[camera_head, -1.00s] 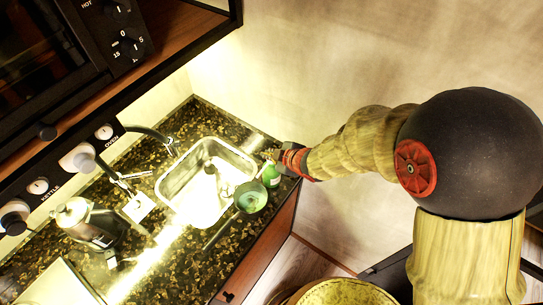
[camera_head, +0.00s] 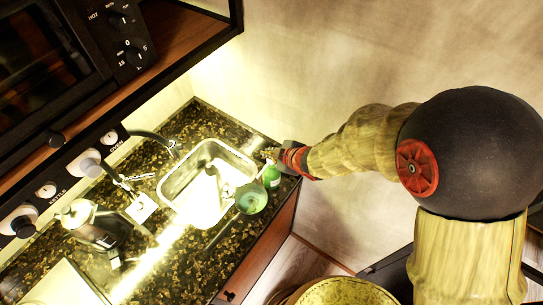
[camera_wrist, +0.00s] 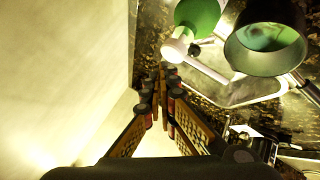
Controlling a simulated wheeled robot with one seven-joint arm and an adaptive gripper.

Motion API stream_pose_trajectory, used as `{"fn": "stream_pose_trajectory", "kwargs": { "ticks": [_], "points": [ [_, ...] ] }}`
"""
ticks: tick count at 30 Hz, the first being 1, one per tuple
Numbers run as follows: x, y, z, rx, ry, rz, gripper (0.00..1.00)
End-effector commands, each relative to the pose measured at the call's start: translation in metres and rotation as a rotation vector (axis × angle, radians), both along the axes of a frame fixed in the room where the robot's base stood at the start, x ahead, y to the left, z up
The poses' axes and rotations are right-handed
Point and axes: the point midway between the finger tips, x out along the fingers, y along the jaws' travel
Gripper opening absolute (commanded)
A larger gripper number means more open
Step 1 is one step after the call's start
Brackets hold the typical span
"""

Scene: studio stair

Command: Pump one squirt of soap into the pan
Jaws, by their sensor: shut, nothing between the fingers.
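The green soap bottle (camera_head: 271,177) stands at the right end of the counter, beside the sink. In the wrist view the bottle (camera_wrist: 199,16) shows with its white pump top (camera_wrist: 175,49) towards my fingers. The pan (camera_head: 250,198) lies just left of the bottle, its handle towards the lower left. Its grey wall and greenish inside show at the upper right of the wrist view (camera_wrist: 262,62). My gripper (camera_wrist: 165,82) is shut and empty, its tips close to the pump top. I cannot tell whether they touch. In the head view my gripper (camera_head: 267,154) is just above the bottle.
The metal sink (camera_head: 188,206) is left of the pan. A kettle (camera_head: 92,222) and tap (camera_head: 130,183) stand further left. The pale wall (camera_wrist: 60,80) is close on the left of my gripper in the wrist view. Floor lies beyond the counter's front edge.

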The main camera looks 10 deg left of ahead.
Motion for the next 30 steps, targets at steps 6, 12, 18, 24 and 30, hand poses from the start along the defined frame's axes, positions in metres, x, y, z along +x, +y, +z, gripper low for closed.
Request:
{"fn": "stream_pose_trajectory", "kwargs": {
  "ticks": [6, 12, 18, 24, 30],
  "points": [
    [0.000, 0.000, 0.000, 0.000, 0.000, 0.000, 0.00],
    [0.000, 0.000, 0.005, 0.001, -0.001, 0.000, 0.00],
    [0.000, 0.000, 0.023, 0.001, -0.001, 0.000, 0.00],
    [0.000, 0.000, 0.042, 0.002, 0.000, -0.001, 0.00],
    [0.000, 0.000, 0.052, 0.001, -0.001, 0.000, 0.00]
  ]
}}
